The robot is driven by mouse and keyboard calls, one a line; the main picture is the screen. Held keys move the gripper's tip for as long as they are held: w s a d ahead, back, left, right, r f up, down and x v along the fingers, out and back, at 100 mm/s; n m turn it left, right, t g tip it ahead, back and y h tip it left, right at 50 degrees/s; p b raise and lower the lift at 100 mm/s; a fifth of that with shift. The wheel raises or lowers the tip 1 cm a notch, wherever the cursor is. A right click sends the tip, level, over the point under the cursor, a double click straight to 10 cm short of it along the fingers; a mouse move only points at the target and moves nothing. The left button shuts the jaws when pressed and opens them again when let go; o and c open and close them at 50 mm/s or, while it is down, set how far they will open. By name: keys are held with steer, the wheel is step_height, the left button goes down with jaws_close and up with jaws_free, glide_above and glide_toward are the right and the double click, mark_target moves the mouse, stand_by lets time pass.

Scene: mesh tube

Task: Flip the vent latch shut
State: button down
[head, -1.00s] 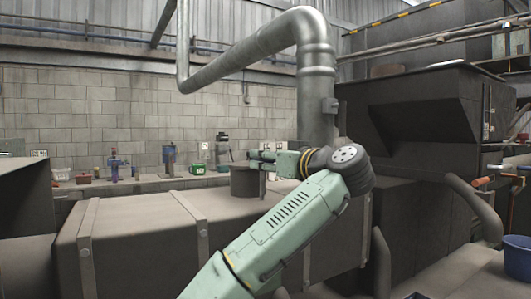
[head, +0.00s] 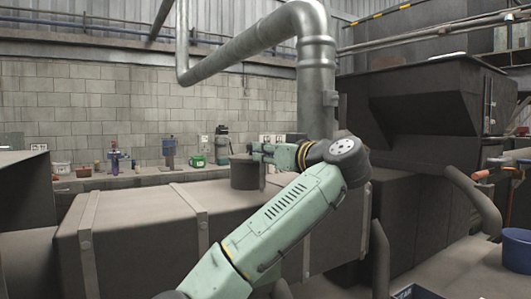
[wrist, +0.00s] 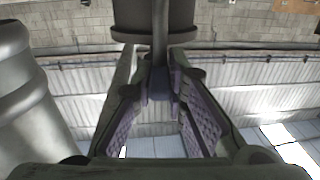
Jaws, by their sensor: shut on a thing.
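The vent is a short dark round stub (head: 244,174) on top of the long grey duct in the head view. In the wrist view its dark cylinder (wrist: 155,18) fills the top middle. A slim grey bar, which looks like the latch (wrist: 160,42), runs from the vent down between my fingers. My gripper (head: 256,151) is just above the right part of the vent in the head view. In the wrist view, my gripper (wrist: 160,75) has its purple-padded fingertips closed around the bar's end. The fingertips hide that end, and the latch is too small to read in the head view.
A thick metal pipe (head: 316,80) rises close behind my forearm, right of the vent. The long grey duct (head: 145,225) lies below. A bench with small tools and a green box (head: 198,160) runs along the back wall. A dark hopper (head: 425,105) stands at right.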

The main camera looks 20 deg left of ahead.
steer(key=shift+d+t+h+b, duration=0.3)
steer(key=shift+d+b, duration=0.05)
steer(key=shift+b, duration=0.55)
steer(key=shift+m+t+b, duration=0.3)
steer(key=shift+m+b, duration=0.1)
steer(key=shift+b, duration=0.1)
steer(key=shift+a+h+b, duration=0.1)
steer(key=shift+h+b, duration=0.3)
steer(key=shift+b, duration=0.25)
steer(key=shift+a+m, duration=0.1)
steer(key=shift+m, duration=0.2)
steer(key=shift+a+r, duration=0.1)
steer(key=shift+r, duration=0.05)
steer(key=c, duration=1.6)
jaws_free()
